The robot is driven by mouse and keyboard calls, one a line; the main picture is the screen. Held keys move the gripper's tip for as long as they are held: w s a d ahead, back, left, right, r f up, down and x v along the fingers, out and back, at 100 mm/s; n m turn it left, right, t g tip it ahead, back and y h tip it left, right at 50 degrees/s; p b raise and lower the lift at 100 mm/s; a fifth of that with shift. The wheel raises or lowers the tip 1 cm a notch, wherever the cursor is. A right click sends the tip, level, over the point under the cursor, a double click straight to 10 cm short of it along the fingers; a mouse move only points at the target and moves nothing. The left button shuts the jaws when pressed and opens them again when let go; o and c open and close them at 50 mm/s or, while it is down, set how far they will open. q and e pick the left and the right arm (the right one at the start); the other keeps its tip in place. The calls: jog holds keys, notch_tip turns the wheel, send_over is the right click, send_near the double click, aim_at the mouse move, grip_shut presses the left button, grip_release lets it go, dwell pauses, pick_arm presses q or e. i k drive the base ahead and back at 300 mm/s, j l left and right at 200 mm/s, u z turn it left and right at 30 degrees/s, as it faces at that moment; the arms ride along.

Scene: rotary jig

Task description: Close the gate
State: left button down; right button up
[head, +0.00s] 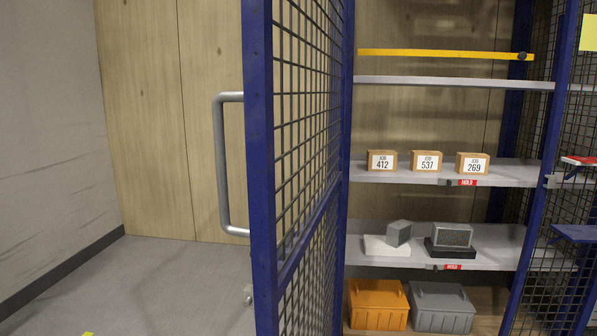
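The gate (262,150) is a blue frame with dark wire mesh, seen at a steep angle in the middle of the head view. It stands open, swung out toward me, with its hinge side at a blue post (347,120). A grey bar handle (220,165) sticks out to the left of its near edge. A small metal piece (248,293) sits low on the same edge. Neither of my grippers is in view.
Shelves (440,172) behind the opening hold three numbered boxes (427,161), grey blocks (452,235), an orange bin (378,305) and a grey bin (441,308). A yellow bar (440,54) spans the top. Floor left of the gate (165,285) is clear.

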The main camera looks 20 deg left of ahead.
aim_at(274, 264)
jog(key=i+j, duration=0.1)
jog(key=j, duration=0.4)
jog(key=i+j, duration=0.1)
jog(key=j, duration=0.4)
jog(key=i+j, duration=0.15)
jog(key=j, duration=0.3)
